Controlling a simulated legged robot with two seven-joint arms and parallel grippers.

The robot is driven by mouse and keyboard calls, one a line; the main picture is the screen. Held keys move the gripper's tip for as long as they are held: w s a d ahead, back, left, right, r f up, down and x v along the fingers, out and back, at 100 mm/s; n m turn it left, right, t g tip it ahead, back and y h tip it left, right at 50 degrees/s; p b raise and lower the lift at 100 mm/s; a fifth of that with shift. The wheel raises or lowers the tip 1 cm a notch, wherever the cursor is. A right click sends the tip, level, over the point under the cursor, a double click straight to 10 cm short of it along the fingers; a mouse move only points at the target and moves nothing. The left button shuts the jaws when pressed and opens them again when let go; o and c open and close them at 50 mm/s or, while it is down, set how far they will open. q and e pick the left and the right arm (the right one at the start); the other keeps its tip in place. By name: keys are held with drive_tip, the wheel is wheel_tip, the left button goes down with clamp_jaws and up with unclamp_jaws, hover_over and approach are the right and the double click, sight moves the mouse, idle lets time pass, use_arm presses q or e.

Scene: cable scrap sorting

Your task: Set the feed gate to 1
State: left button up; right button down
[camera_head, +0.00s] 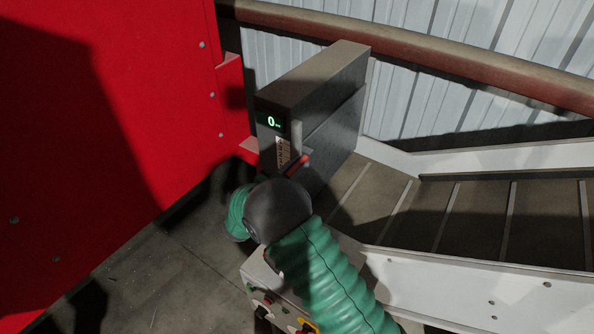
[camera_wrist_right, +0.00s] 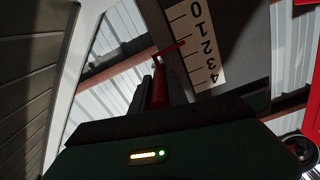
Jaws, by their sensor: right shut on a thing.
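The feed gate's tall grey box (camera_head: 315,95) stands at the middle of the head view, and its green display (camera_head: 271,121) reads 0. A pale scale plate (camera_head: 282,151) sits below the display, with a red handle (camera_head: 298,165) beside it. My right gripper (camera_head: 290,176) is at this handle, its fingers mostly hidden behind my wrist. In the right wrist view, my gripper (camera_wrist_right: 160,88) is shut around the red handle (camera_wrist_right: 159,92). A thin red pointer (camera_wrist_right: 171,49) reaches to the numbered scale (camera_wrist_right: 198,40), whose digits look upside down. My left gripper is not seen.
A large red panel (camera_head: 90,110) stands at the left. A conveyor with cross slats (camera_head: 470,215) runs off right behind a white side rail (camera_head: 480,290). A control box with buttons (camera_head: 262,282) sits below my right arm. A brown pipe (camera_head: 450,62) crosses behind.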

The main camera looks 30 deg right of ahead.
drive_tip(key=c, duration=1.4)
unclamp_jaws()
drive_tip(key=shift+f, duration=0.1)
drive_tip(key=shift+o, duration=0.5)
drive_tip(key=shift+w+f, duration=0.1)
drive_tip(key=shift+a, duration=0.1)
drive_tip(key=shift+s+a, duration=0.2)
drive_tip(key=shift+a, duration=0.1)
drive_tip(key=b+v, duration=0.4)
drive_tip(key=v, duration=1.2)
drive_tip(key=shift+w, duration=0.15)
